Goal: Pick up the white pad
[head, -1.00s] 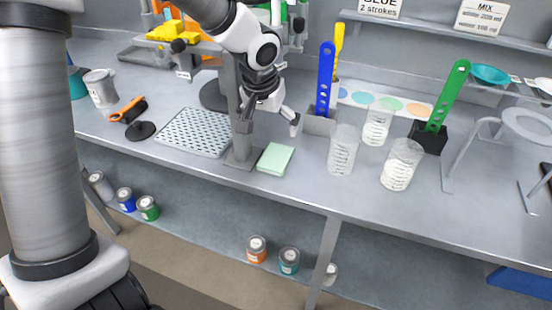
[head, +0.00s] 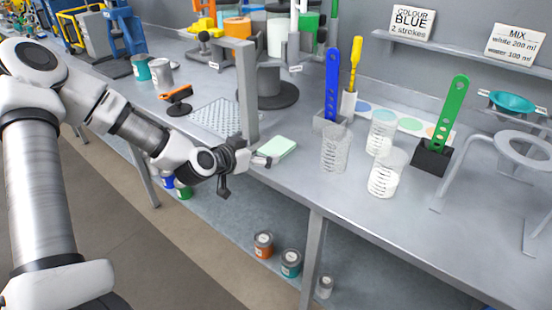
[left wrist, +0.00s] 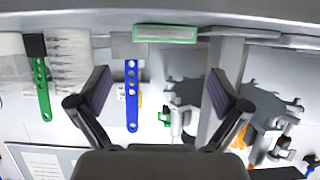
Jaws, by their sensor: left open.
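The white pad (head: 276,147), pale mint in the head view, lies flat on the grey bench near its front edge, just right of an upright metal post. In the left wrist view the pad (left wrist: 165,34) shows edge-on at the top, white with a green border. My left gripper (head: 246,178) is at the bench's front edge, just left of and in front of the pad, and apart from it. In the left wrist view the gripper's two fingers (left wrist: 160,88) are spread wide with nothing between them. My right gripper is not in view.
The metal post (head: 247,95) stands close behind the gripper. A perforated tray (head: 215,118) lies to its left. Clear cups (head: 335,148), a blue paddle (head: 332,85) and a green paddle (head: 449,110) stand to the right. Cans (head: 263,244) sit on the lower shelf.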

